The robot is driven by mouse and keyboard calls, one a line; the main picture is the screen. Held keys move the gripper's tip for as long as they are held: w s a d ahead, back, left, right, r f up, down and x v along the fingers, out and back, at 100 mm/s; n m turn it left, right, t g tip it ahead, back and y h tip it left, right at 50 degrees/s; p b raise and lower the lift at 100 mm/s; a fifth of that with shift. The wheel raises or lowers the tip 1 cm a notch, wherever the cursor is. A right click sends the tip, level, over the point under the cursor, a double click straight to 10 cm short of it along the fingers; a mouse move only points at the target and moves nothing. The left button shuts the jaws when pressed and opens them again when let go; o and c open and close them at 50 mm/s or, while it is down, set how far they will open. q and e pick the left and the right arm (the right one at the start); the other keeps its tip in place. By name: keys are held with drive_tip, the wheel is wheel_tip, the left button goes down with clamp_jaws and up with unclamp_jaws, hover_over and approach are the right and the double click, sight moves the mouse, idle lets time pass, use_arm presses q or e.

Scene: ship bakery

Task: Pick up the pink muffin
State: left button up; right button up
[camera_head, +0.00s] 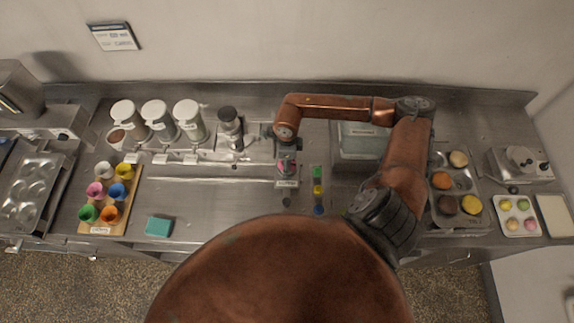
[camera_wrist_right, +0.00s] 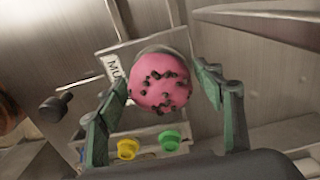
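The pink muffin (camera_wrist_right: 160,82) has dark bits on top and shows in the right wrist view between the two green fingers of my right gripper (camera_wrist_right: 160,76). The fingers are spread, one on each side, with narrow gaps to the muffin visible. The muffin sits at a grey stand with a label reading "MU..." (camera_wrist_right: 115,70). In the head view my right gripper (camera_head: 287,158) is over the middle of the counter, and a bit of pink shows below it. The muffin's lower part is hidden. My left gripper is not in view.
A strip with green, yellow and blue buttons (camera_head: 318,190) lies close to the right of the muffin. Canisters (camera_head: 190,125) stand behind left. Coloured cups in a wooden rack (camera_head: 122,225) and a teal sponge (camera_head: 159,227) are left.

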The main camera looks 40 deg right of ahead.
drive_tip(key=c, duration=0.6)
drive_tip(key=shift+c, duration=0.3)
drive_tip(key=shift+r, duration=0.15)
